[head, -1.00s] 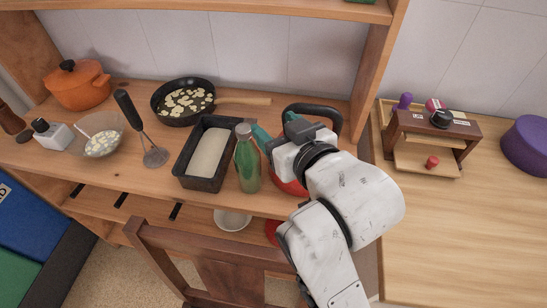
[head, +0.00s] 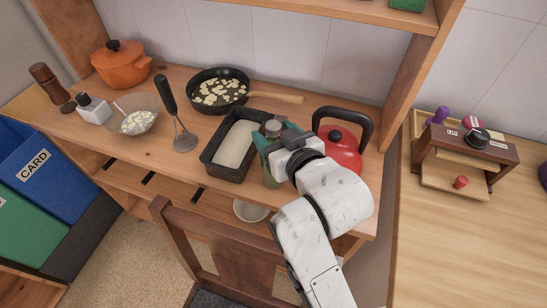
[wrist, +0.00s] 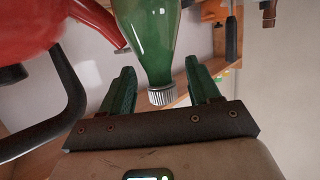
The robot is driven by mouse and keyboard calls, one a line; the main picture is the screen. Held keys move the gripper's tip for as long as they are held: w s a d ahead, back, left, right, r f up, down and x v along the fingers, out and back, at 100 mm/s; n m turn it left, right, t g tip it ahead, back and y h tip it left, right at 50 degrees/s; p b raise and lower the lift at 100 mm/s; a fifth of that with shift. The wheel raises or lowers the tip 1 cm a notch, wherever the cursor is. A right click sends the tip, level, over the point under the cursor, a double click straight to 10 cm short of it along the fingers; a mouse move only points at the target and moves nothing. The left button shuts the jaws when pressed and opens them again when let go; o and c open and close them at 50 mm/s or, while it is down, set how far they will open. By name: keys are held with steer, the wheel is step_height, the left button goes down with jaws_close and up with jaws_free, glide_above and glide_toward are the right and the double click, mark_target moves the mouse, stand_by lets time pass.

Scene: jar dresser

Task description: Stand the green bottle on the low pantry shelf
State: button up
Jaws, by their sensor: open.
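The green bottle (head: 271,178) stands upright on the dresser's worktop, between the loaf tin and the red kettle. My gripper (head: 275,140) is at its upper part, with the green fingers spread. In the wrist view the bottle (wrist: 148,45) appears cap-down, with its grey ribbed cap between the two open fingers (wrist: 160,88). A gap shows on each side of the cap, so the fingers do not appear to touch it. My wrist hides part of the bottle in the head view. A lower shelf (head: 135,185) runs under the worktop; I cannot tell whether it is the pantry shelf.
The loaf tin (head: 228,172) is close left of the bottle, the red kettle (head: 340,150) close right. A chair (head: 235,245) is in front. An upper shelf (head: 340,8) crosses above.

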steer(key=shift+x, duration=1.4)
jaws_close()
